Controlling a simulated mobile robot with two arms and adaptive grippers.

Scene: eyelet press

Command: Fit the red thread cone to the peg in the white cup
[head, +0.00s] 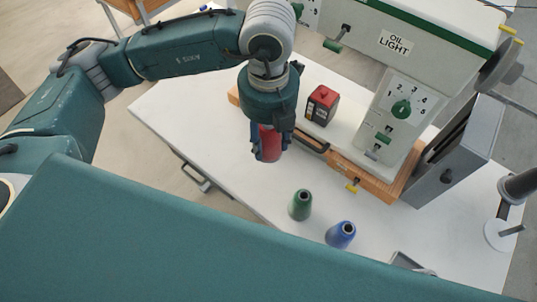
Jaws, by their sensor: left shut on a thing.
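My left gripper (270,148) points down and is shut on the red thread cone (268,140), near the front edge of the machine's wooden base. The fingers cover the cone's sides; its height over the table is hard to judge. A white round cup-like piece (494,238) stands at the right edge of the table, well apart from the cone, with a thin grey upright in it. A grey cylinder partly overhangs this piece. My right gripper is not in view.
A green cone (300,206) and a blue cone (341,235) stand on the white table (225,150). The large white machine (400,110) on its wooden base (345,172) blocks the back. A red-and-black box (322,104) sits beside my gripper. A grey panel (455,150) stands right.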

